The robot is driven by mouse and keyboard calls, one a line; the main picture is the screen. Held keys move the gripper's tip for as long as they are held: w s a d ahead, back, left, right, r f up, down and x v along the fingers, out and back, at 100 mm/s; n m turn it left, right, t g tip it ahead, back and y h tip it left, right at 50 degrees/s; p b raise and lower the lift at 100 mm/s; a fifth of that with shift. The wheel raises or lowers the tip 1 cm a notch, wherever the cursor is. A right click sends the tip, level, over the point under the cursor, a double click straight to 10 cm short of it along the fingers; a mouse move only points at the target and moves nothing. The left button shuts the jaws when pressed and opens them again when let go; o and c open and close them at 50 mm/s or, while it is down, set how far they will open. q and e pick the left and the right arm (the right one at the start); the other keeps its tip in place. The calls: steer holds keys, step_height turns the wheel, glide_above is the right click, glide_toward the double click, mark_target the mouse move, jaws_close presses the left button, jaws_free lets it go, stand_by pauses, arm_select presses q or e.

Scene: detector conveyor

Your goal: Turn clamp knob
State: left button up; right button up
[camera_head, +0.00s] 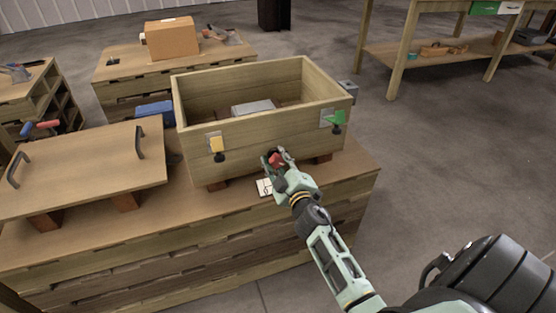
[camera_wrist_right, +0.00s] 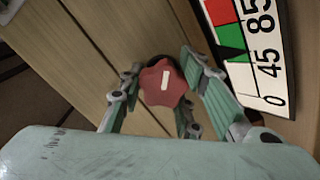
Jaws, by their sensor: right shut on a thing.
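The clamp knob is a red, lobed knob with a white bar on its face; it shows in the right wrist view (camera_wrist_right: 163,83) and at the front of the wooden box in the head view (camera_head: 276,160). My right gripper (camera_head: 275,158) is shut on the knob, its green fingers on both sides of it in the right wrist view (camera_wrist_right: 165,90). The wooden box (camera_head: 262,141) is open-topped and stands on the stacked wooden bench. My left gripper is not in view.
A dial card (camera_wrist_right: 255,50) with red, green and numbers lies beside the knob. A wooden lid with black handles (camera_head: 85,165) lies left of the box. Floor on the right is clear.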

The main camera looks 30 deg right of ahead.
steer(key=shift+d+r+m, duration=0.15)
steer(key=shift+m, duration=0.15)
steer(key=o, duration=1.1)
steer(key=shift+s, duration=0.25)
steer(key=v, duration=1.1)
steer(key=shift+s, duration=0.25)
